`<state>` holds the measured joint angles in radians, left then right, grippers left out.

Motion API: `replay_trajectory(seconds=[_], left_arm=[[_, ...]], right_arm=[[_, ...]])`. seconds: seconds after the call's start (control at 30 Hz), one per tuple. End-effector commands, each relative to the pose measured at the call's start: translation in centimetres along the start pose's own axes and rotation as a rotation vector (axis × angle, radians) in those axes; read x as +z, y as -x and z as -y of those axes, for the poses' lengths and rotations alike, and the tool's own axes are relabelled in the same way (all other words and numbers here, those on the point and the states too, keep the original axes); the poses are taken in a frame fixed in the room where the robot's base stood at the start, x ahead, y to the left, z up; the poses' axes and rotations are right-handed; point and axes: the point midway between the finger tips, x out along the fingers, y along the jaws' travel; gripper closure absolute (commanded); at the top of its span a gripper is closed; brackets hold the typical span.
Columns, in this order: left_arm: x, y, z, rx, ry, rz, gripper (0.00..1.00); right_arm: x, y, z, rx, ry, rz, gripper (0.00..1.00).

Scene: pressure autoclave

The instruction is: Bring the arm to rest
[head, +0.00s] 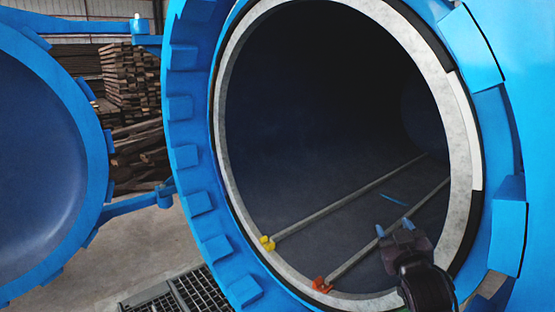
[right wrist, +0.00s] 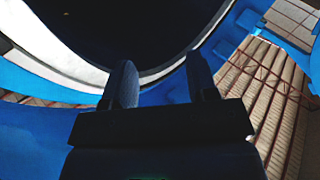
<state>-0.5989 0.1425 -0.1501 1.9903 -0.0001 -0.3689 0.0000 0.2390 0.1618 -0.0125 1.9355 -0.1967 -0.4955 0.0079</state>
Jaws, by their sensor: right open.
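My right gripper (head: 394,227) is in the lower right of the head view, in front of the autoclave's round opening. Its two blue-tipped fingers are apart, with nothing between them. In the right wrist view the open fingers (right wrist: 160,85) point toward the dark opening and its pale rim (right wrist: 60,50). The blue autoclave (head: 190,155) stands open, with a pale sealing ring (head: 222,130) around its mouth. My left gripper is not in view.
The round blue door (head: 95,150) is swung open at the left. Two rails (head: 345,202) run into the vessel, with a yellow stop (head: 267,243) and an orange stop (head: 321,284) at their near ends. A floor grating (head: 180,292) lies below. Stacked timber (head: 130,80) stands behind.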

Motion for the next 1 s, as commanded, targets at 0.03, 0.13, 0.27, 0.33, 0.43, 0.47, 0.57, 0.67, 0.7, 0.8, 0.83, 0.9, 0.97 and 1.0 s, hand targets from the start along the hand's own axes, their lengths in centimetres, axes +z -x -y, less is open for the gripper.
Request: replay_trajectory(seconds=[0.03, 0.13, 0.27, 0.33, 0.43, 0.47, 0.57, 0.67, 0.7, 0.8, 0.83, 0.9, 0.97, 1.0], left_arm=[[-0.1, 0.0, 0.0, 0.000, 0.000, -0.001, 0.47], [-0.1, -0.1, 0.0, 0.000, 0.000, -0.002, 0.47], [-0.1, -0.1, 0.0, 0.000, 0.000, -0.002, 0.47], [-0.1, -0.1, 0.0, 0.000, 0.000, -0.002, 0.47], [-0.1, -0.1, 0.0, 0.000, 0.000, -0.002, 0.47], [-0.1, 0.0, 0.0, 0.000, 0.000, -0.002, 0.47], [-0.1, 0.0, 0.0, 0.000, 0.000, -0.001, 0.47], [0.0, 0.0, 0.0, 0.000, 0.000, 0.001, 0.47], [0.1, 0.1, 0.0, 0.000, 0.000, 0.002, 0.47], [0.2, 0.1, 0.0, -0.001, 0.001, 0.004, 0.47], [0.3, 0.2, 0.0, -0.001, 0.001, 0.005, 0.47], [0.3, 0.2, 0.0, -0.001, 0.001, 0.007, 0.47], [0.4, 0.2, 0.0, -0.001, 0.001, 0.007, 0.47], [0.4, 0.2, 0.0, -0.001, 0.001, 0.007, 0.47]], right_arm=[[2.4, 1.6, 0.8, -0.024, -0.018, 0.027, 0.47], [6.2, 4.7, 2.3, -0.066, -0.058, 0.073, 0.47], [11.0, 9.1, 3.9, -0.107, -0.111, 0.145, 0.47], [13.4, 11.7, 4.7, -0.124, -0.137, 0.192, 0.47], [16.8, 15.7, 5.6, -0.142, -0.170, 0.269, 0.47], [17.8, 16.9, 5.9, -0.147, -0.179, 0.294, 0.47], [21.0, 21.3, 6.6, -0.157, -0.199, 0.386, 0.47], [23.8, 25.8, 7.1, -0.161, -0.207, 0.474, 0.47], [24.7, 27.4, 7.2, -0.162, -0.210, 0.507, 0.47], [26.6, 30.9, 7.3, -0.160, -0.213, 0.575, 0.47], [26.9, 31.7, 7.3, -0.158, -0.214, 0.591, 0.47], [27.7, 33.2, 7.2, -0.155, -0.214, 0.619, 0.47], [28.0, 34.0, 7.1, -0.154, -0.214, 0.636, 0.47], [28.2, 34.3, 7.1, -0.153, -0.214, 0.642, 0.47]])
